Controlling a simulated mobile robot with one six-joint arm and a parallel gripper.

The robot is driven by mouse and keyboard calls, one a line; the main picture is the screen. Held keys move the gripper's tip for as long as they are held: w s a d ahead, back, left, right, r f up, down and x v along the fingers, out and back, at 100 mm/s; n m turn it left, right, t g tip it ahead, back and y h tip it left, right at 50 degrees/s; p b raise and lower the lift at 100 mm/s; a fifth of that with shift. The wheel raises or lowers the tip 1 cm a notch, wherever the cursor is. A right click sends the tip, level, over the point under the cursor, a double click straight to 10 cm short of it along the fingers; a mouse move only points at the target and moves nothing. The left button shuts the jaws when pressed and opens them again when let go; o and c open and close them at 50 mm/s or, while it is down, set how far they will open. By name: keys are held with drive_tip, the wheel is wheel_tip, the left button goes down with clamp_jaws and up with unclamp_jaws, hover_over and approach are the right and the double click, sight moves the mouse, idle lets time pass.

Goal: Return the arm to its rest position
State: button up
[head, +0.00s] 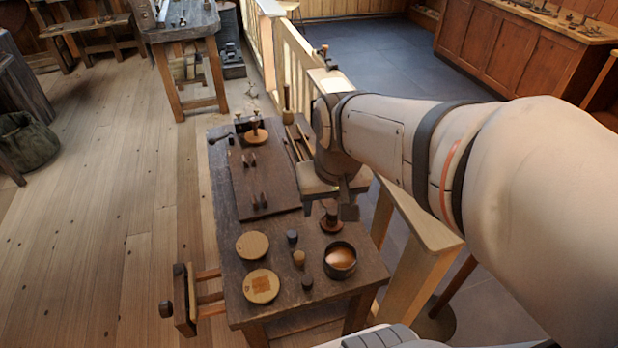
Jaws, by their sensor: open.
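My arm reaches in from the right side of the head view and bends down over the workbench (232,290). My gripper (329,210) points down above the right part of the bench, with its fingers apart. A dark spool on a reddish round base (331,224) shows just below and between the fingers; I cannot tell the gap in height. Nothing is seen held. The arm's wrist hides part of the bench's right edge.
On the bench are two pale round discs (252,245), several small turned pieces (298,258), a dark bowl (340,261) and a dark board (266,180) with small pegs. A wooden railing (290,60) runs behind. Open plank floor (130,200) lies left.

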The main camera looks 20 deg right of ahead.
drive_tip(key=s, duration=0.1)
drive_tip(key=s+a+n, duration=0.1)
drive_tip(key=s, duration=0.1)
drive_tip(key=shift+a+t, duration=0.1)
drive_tip(key=shift+t, duration=0.2)
